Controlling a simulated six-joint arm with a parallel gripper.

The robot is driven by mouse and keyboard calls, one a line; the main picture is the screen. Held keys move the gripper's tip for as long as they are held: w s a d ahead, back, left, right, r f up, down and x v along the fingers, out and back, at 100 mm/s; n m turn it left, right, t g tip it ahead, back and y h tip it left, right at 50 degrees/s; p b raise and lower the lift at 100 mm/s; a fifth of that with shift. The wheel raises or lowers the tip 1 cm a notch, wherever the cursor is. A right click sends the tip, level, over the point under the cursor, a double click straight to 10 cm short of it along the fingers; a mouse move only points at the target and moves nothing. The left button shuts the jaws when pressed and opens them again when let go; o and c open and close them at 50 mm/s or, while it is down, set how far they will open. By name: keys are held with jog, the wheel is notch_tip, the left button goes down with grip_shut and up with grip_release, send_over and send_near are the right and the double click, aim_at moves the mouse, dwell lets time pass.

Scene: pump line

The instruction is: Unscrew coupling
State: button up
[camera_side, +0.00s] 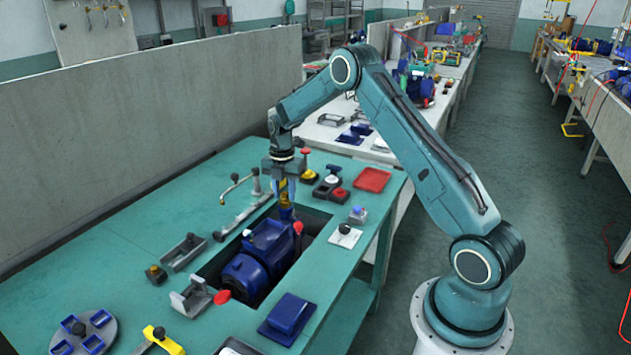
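A blue pump (255,262) sits in a rectangular recess in the green bench. My gripper (285,192) points down over the far end of the pump. The fingers are small and partly blend with the blue parts. A red round part (298,228) sits on the pump's right side.
A grey bracket (184,252) and a lever-like tool (242,215) lie left of the recess. A grey wall (150,140) runs behind the bench.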

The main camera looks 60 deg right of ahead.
aim_at(284, 194)
jog(key=shift+r, duration=0.1)
jog(key=shift+r, duration=2.15)
jog(key=shift+r, duration=0.1)
jog(key=shift+a+r, duration=0.15)
jog(key=shift+r, duration=0.05)
jog(key=s+a+r+m+t, duration=0.1)
jog(key=s+a+r+m, duration=0.5)
jog(key=r, duration=0.4)
jog(key=s+a+r+m+t, duration=0.2)
jog(key=s+a+r+m, duration=0.1)
jog(key=s+a+r, duration=0.5)
jog(key=s+a+r+m+t, duration=0.1)
jog(key=s+a+m, duration=0.3)
jog(key=s, duration=0.5)
jog(key=s+a+r+m+t, duration=0.1)
jog(key=s+a+m, duration=0.2)
jog(key=s+m, duration=0.4)
jog(key=s, duration=0.3)
jog(key=shift+a+t, duration=0.3)
jog(key=shift+a, duration=0.05)
